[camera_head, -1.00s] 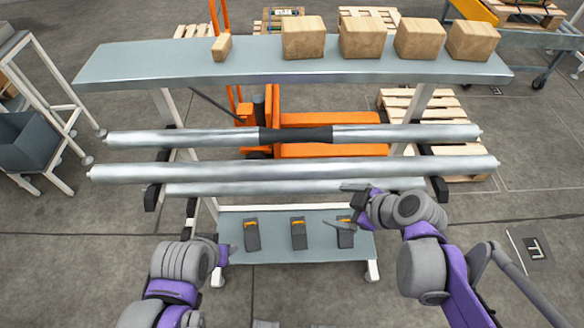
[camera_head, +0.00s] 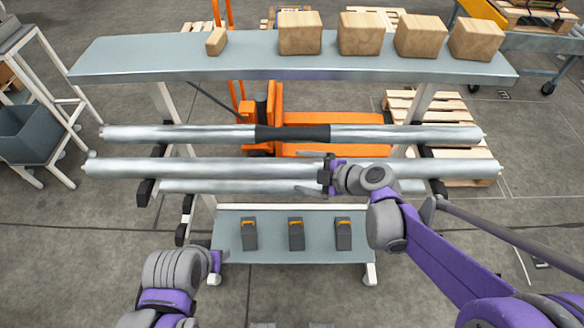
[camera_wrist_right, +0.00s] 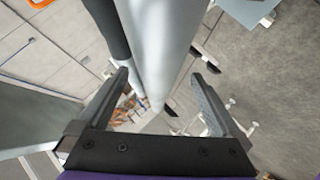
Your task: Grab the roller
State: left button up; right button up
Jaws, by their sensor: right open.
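Long silvery rollers lie across the rack. The front roller (camera_head: 210,170) runs the full width; a roller with a black middle band (camera_head: 292,133) lies behind it, and a lower one (camera_head: 235,187) shows below. My right gripper (camera_head: 306,171) is open at the front roller, right of its middle, one finger above and one below it in the picture. In the right wrist view a silvery roller (camera_wrist_right: 160,40) runs between the open fingers (camera_wrist_right: 160,76); contact cannot be told. My left gripper (camera_head: 216,270) is low at the left, away from the rollers, its jaws unclear.
A grey upper shelf (camera_head: 150,60) carries several cardboard boxes (camera_head: 361,34). A lower shelf (camera_head: 270,240) holds dark small items with orange tops (camera_head: 296,234). An orange pallet jack (camera_head: 330,150) stands behind the rollers. Floor is clear at the front.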

aim_at(292, 169)
jog(key=x, duration=0.4)
jog(key=shift+w+a+f, duration=0.1)
jog(key=shift+w+a, duration=0.1)
jog(key=shift+w, duration=0.05)
jog(key=shift+c, duration=0.3)
grip_shut()
